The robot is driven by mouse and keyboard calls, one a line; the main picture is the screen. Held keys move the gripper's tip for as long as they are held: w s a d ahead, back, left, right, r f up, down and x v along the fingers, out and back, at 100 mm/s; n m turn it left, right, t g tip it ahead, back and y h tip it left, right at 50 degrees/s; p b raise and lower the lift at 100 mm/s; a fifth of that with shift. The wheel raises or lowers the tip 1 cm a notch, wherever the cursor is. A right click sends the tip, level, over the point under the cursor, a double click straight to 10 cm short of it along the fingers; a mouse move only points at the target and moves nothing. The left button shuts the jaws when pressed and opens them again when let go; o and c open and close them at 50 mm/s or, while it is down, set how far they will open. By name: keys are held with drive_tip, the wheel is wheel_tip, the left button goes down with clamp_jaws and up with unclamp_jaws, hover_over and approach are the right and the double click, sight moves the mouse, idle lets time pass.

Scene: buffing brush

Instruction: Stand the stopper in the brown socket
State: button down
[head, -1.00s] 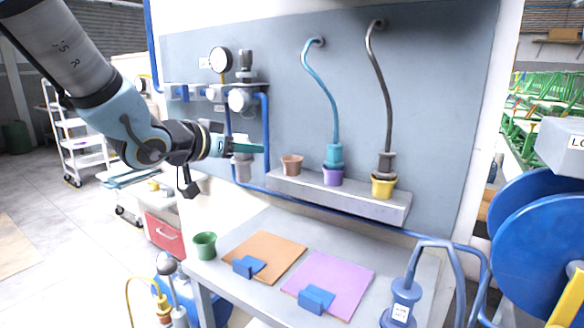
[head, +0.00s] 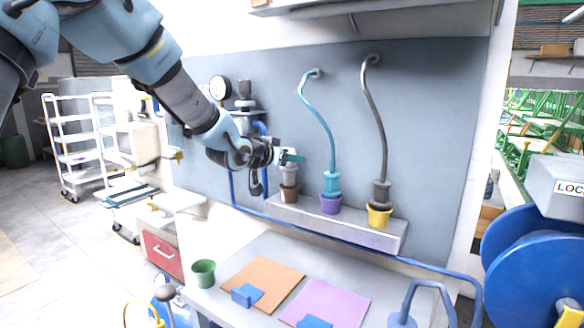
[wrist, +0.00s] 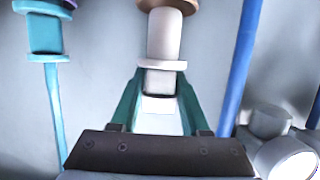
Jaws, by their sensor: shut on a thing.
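My gripper (head: 291,157) has teal fingers shut on the pale grey-white stopper (head: 289,174). The stopper hangs upright, directly over the brown socket (head: 289,195) at the left end of the wall shelf. Its lower end meets the socket's mouth; how deep it sits inside I cannot tell. In the wrist view, the stopper (wrist: 164,38) stands between the fingers of my gripper (wrist: 162,80), its flange near the fingertips. The brown socket (wrist: 168,5) is cut off at the top edge there, around or against the stopper's far end.
A purple socket (head: 331,204) with a teal plug and hose, and a yellow socket (head: 379,214) with a grey one, stand right along the shelf (head: 345,231). A blue pipe and gauge (head: 220,87) are left. A green cup (head: 203,273) stands on the bench below.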

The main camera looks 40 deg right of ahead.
sight(292, 172)
drive_tip(key=f, duration=0.1)
drive_tip(key=f+p, duration=0.1)
drive_tip(key=f, duration=0.1)
drive_tip(key=shift+d+p, duration=0.3)
drive_tip(key=shift+d, duration=0.05)
drive_tip(key=shift+f, duration=0.25)
drive_tip(key=shift+f+b, duration=0.3)
drive_tip(key=shift+b, duration=0.05)
drive_tip(key=shift+c, duration=1.9)
unclamp_jaws()
drive_tip(key=shift+r+p, duration=0.5)
drive_tip(key=shift+p, duration=0.05)
drive_tip(key=b+v, duration=0.3)
drive_tip(key=v, duration=0.9)
